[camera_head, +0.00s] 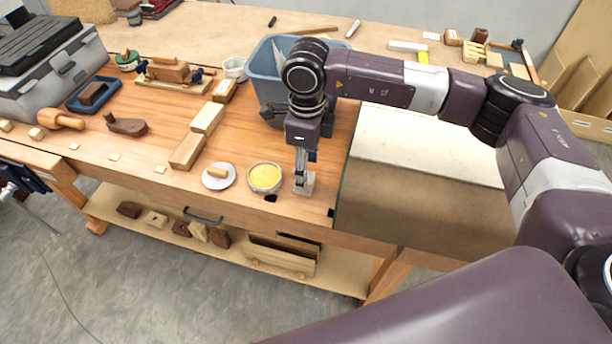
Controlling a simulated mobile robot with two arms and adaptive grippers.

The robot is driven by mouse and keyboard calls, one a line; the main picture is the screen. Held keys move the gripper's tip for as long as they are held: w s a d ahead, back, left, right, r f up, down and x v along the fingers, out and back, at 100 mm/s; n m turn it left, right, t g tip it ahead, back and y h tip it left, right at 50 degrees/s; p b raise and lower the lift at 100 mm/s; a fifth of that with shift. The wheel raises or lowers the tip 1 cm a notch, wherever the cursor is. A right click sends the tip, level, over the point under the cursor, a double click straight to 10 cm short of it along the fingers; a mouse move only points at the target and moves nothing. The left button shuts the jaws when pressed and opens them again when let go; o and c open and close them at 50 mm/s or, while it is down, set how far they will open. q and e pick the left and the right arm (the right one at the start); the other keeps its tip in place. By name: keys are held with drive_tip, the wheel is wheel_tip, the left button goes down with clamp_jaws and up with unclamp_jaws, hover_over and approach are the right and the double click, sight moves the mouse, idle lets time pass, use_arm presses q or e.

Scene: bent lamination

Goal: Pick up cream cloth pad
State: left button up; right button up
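My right gripper (304,184) points straight down at the bench top, just right of a bowl of yellow stuff (265,177). Its fingers look close together, but the view is too small to tell whether they are shut or what is between them. A small cream-tan piece (217,173) lies on a round white dish (219,182) left of the bowl; it may be the cream cloth pad, but I cannot tell for sure. The gripper is apart from this dish, with the bowl between them. My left gripper is not in view.
A blue-grey bin (262,68) stands behind the gripper, close to my arm. Wooden blocks (188,151) lie left of the bowl. A large pale-topped block (428,140) lies to the right under my arm. The bench front edge is close.

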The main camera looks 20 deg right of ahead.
drive_tip(key=shift+w+a+f+p, duration=0.1)
drive_tip(key=shift+f+p, duration=0.45)
drive_tip(key=shift+f, duration=0.25)
drive_tip(key=shift+w+f+p, duration=0.35)
drive_tip(key=shift+f+p, duration=0.1)
drive_tip(key=shift+f, duration=0.25)
drive_tip(key=shift+w+f+p, duration=0.2)
drive_tip(key=shift+f+p, duration=0.15)
drive_tip(key=shift+f, duration=0.85)
drive_tip(key=shift+s+f, duration=0.1)
drive_tip(key=shift+f, duration=0.2)
drive_tip(key=c, duration=1.1)
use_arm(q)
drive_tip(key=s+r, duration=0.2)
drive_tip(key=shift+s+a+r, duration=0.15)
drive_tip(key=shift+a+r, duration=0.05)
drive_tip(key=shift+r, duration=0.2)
